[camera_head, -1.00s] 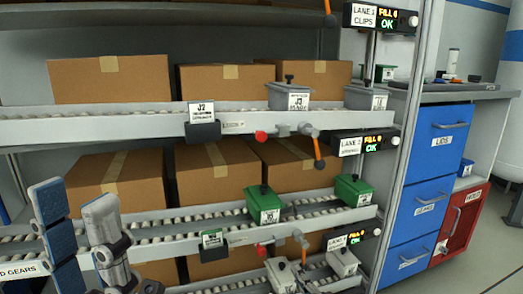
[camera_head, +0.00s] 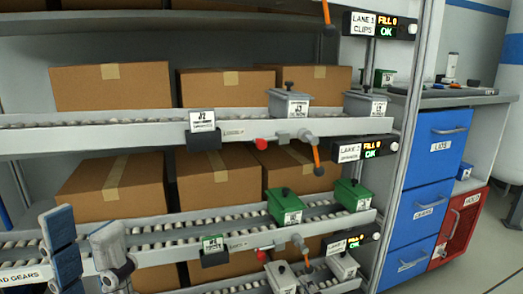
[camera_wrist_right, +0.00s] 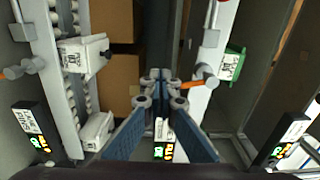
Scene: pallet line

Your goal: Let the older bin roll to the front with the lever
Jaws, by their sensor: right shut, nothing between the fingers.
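The left green bin (camera_head: 284,206) sits on the middle roller lane (camera_head: 240,231), apart from the right green bin (camera_head: 353,195) near the lane's right end. The orange-tipped lever (camera_head: 303,256) hangs below this lane's front rail, left of its sign. My left gripper (camera_head: 88,243) is open and empty at the lower left, in front of the lane. My right gripper is out of the head view. In the right wrist view it (camera_wrist_right: 160,78) is shut and empty, its fingertips just beside an orange lever tip (camera_wrist_right: 195,84). I cannot tell whether they touch.
Grey bins stand on the lane above (camera_head: 290,103) and the lane below (camera_head: 281,277). Brown boxes (camera_head: 110,85) fill the rack behind. Lit lane signs (camera_head: 363,150) stick out at the rack's right side. Blue drawers (camera_head: 425,205) stand further right.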

